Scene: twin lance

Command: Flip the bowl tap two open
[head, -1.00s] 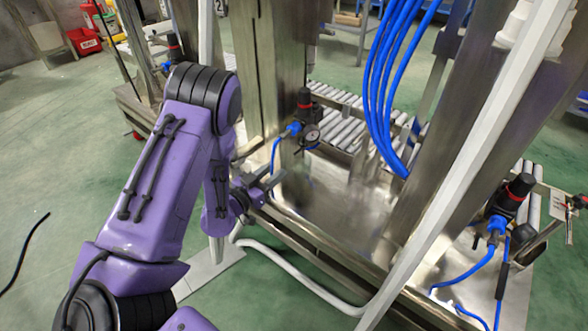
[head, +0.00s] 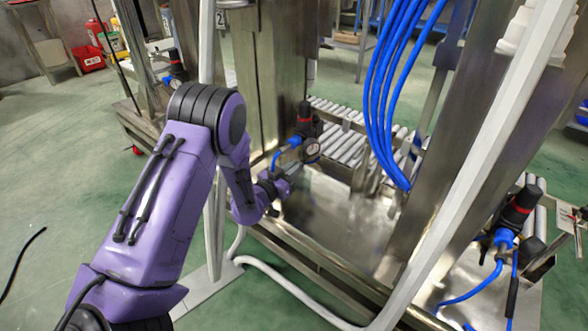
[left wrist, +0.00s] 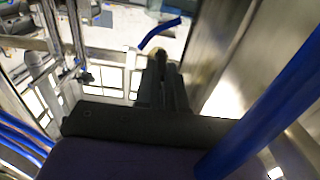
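My left gripper (head: 288,178) is low at the near side of the steel station, just below and left of a black pressure regulator (head: 304,122) with a red band and a round gauge (head: 312,150). In the left wrist view its dark fingers (left wrist: 162,68) lie close together. A small yellowish piece shows at their tips, and I cannot tell whether they hold it. A blue hose (head: 288,147) runs to the regulator; a blue piece (left wrist: 160,32) shows beyond the fingers. I cannot make out the bowl tap's handle or its position. My right gripper is out of view.
A label with a 2 (head: 221,17) is on the station. Blue hoses (head: 385,85) hang at the middle, and a pale diagonal bar (head: 455,190) crosses the right side. A second regulator (head: 520,208) stands at the right. A white hose (head: 290,285) curves low.

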